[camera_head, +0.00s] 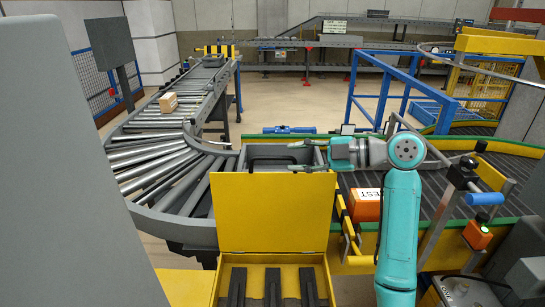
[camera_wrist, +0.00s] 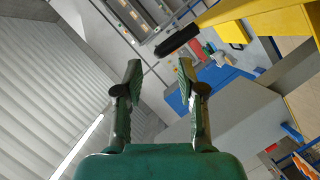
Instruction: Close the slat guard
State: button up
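I cannot tell for certain which part is the slat guard. In the head view, a yellow panel (camera_head: 273,212) stands upright like a raised lid at the back of a yellow box (camera_head: 217,287) with dark slotted blocks inside. A yellow bar on brackets (camera_head: 347,225) runs along the near edge of the dark slatted conveyor (camera_head: 425,197). My gripper (camera_head: 300,156) points left, just beyond the panel's upper right corner. Its two fingers are apart and empty. In the wrist view, my gripper (camera_wrist: 160,72) also shows spread fingers with nothing between them.
An orange box (camera_head: 366,205) sits on the slatted conveyor beside my arm. A blue frame (camera_head: 382,90) stands behind. A post with a blue roller (camera_head: 485,198) stands at right. Open floor (camera_head: 290,100) lies beyond.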

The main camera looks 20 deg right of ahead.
aim_at(280, 158)
jog(key=x, duration=0.6)
jog(key=shift+w+a, duration=0.1)
jog(key=shift+a, duration=0.1)
grip_shut()
